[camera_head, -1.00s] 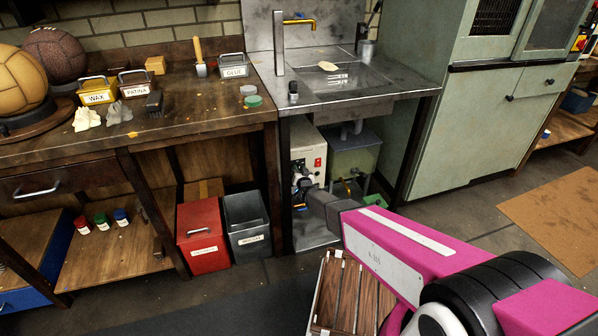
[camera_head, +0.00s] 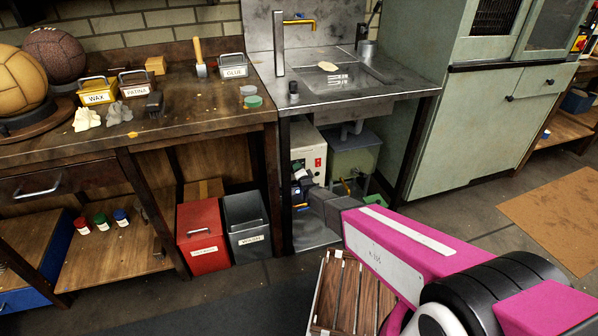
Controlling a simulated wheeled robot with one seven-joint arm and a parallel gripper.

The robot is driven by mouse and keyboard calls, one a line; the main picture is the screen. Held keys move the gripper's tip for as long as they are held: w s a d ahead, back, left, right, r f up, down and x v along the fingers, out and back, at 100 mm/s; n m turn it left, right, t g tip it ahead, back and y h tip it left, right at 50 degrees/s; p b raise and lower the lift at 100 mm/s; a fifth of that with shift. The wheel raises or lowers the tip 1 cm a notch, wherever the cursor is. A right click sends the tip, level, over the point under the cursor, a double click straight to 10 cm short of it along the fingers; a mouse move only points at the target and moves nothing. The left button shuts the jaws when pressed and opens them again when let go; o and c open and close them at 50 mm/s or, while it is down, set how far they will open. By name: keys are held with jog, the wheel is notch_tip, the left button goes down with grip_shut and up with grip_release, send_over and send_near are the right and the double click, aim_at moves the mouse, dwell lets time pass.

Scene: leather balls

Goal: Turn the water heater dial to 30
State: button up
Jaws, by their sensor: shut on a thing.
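The water heater (camera_head: 312,152) is a cream box with a red switch, standing under the metal sink at the middle of the head view. My gripper (camera_head: 300,186) is at the lower front of the heater, at the end of my pink arm. It is shut at the heater's front, where the dial would be. The dial itself is hidden behind the gripper and cannot be made out, and neither can its reading.
The sink's dark leg (camera_head: 286,190) stands just left of my gripper. A greenish tank (camera_head: 352,158) sits right of the heater. A red bin (camera_head: 202,235) and a grey bin (camera_head: 246,228) stand to the left, and a wooden crate (camera_head: 345,295) is on the floor in front.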

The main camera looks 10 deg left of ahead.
jog(key=shift+m, duration=0.5)
jog(key=o, duration=0.9)
